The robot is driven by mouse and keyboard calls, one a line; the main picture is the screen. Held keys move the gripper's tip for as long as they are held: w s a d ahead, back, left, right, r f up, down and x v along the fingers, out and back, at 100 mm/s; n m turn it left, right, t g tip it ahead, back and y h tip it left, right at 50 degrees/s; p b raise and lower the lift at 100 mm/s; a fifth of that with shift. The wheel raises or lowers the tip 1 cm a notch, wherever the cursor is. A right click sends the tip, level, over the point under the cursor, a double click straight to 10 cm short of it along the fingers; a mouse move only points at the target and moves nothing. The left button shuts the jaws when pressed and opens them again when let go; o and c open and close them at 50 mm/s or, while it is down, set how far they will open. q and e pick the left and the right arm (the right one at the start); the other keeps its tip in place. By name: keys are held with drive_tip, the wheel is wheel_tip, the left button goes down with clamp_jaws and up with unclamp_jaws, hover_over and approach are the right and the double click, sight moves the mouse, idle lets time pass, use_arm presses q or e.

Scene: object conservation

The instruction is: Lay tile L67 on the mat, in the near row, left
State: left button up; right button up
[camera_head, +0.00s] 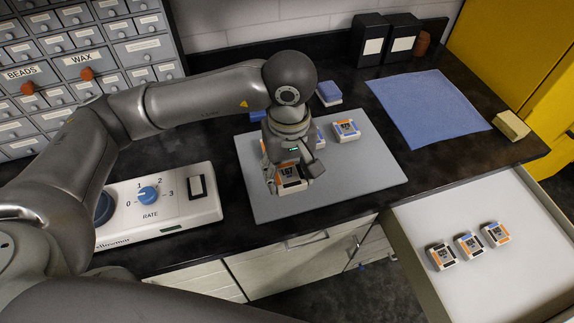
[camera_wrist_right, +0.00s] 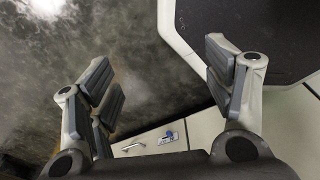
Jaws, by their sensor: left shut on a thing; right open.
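Tile L67 (camera_head: 291,180) is white with an orange and dark label. It is at the near left part of the grey mat (camera_head: 363,188). My left gripper (camera_head: 291,170) is shut on this tile from above. I cannot tell whether the tile touches the mat. My right gripper (camera_wrist_right: 165,95) is open and empty in the right wrist view.
Several tiles, one of them here (camera_head: 468,246), lie in the open white drawer (camera_head: 500,208) at right. A blue cloth (camera_head: 428,108) lies behind the mat. A white device with a RATE knob (camera_head: 160,205) stands left of the mat. The mat's near right is bare.

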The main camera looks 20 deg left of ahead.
sight(285, 168)
use_arm(q)
drive_tip(key=w+f, duration=0.1)
drive_tip(key=w+a+f+p, duration=0.1)
drive_tip(key=w+f, duration=0.1)
drive_tip(key=w+a+f, duration=0.1)
drive_tip(key=f, duration=0.1)
drive_tip(key=shift+w+f, duration=0.15)
drive_tip(key=shift+w, duration=0.05)
drive_tip(key=f+p, duration=0.1)
drive_tip(key=f, duration=0.1)
drive_tip(key=f+p, duration=0.1)
drive_tip(key=shift+w+a+f+p, duration=0.25)
drive_tip(key=shift+w+p, duration=0.05)
drive_tip(key=shift+w, duration=0.05)
drive_tip(key=shift+f, duration=0.2)
use_arm(e)
drive_tip(key=r, duration=0.1)
drive_tip(key=w+r, duration=0.1)
drive_tip(key=r, duration=0.1)
drive_tip(key=a+r, duration=0.1)
drive_tip(key=shift+w+r, duration=0.15)
use_arm(q)
drive_tip(key=shift+f, duration=0.1)
drive_tip(key=shift+f, duration=0.15)
drive_tip(key=o, duration=1.1)
use_arm(e)
drive_tip(key=shift+d+f, duration=0.2)
drive_tip(key=shift+d, duration=0.1)
drive_tip(key=shift+r, duration=0.1)
